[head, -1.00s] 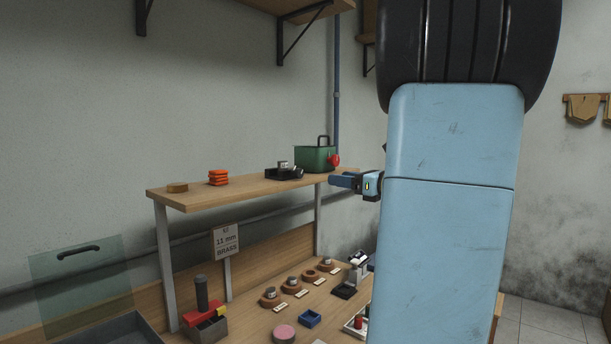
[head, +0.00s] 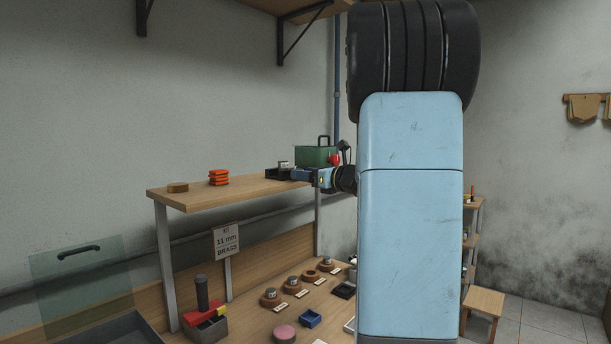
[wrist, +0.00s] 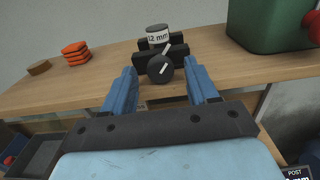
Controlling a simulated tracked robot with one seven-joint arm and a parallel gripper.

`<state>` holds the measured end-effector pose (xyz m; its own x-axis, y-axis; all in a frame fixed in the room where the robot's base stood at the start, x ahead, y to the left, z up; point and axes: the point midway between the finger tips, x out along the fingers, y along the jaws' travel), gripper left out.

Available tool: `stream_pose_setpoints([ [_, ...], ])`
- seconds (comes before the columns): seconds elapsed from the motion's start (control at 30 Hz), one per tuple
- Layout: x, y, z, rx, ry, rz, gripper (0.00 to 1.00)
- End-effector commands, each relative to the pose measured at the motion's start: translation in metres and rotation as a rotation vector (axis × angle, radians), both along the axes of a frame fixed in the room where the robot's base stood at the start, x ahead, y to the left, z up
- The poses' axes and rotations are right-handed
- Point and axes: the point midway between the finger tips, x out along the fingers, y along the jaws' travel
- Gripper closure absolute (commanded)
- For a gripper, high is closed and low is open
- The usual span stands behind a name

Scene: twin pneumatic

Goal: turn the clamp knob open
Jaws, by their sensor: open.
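The clamp (wrist: 178,52) is a black block on the wooden shelf, seen in the wrist view between and beyond my fingers. Its round black knob (wrist: 160,69) faces me and carries a slanted white line. A grey cylinder labelled "12 mm" (wrist: 158,36) stands upright in the clamp. My gripper (wrist: 161,78) is open, with one blue finger on each side of the knob in the picture; I cannot tell how far the tips are from it. In the head view the clamp (head: 277,174) sits left of my gripper (head: 293,175), partly hidden by it.
A green box (wrist: 268,22) with a red round part stands right of the clamp.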

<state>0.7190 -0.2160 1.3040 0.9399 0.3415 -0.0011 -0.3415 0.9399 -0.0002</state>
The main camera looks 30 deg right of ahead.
Motion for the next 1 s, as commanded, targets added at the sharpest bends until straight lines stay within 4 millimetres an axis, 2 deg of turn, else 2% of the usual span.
stream_pose_setpoints([
  [0.37,0.0053,0.0017,0.0000,0.001,0.000,-0.001,0.42],
  [0.93,0.0051,0.0017,0.0000,0.001,0.000,-0.001,0.94],
  [1.0,0.0051,0.0015,0.0000,0.000,0.000,-0.001,0.97],
])
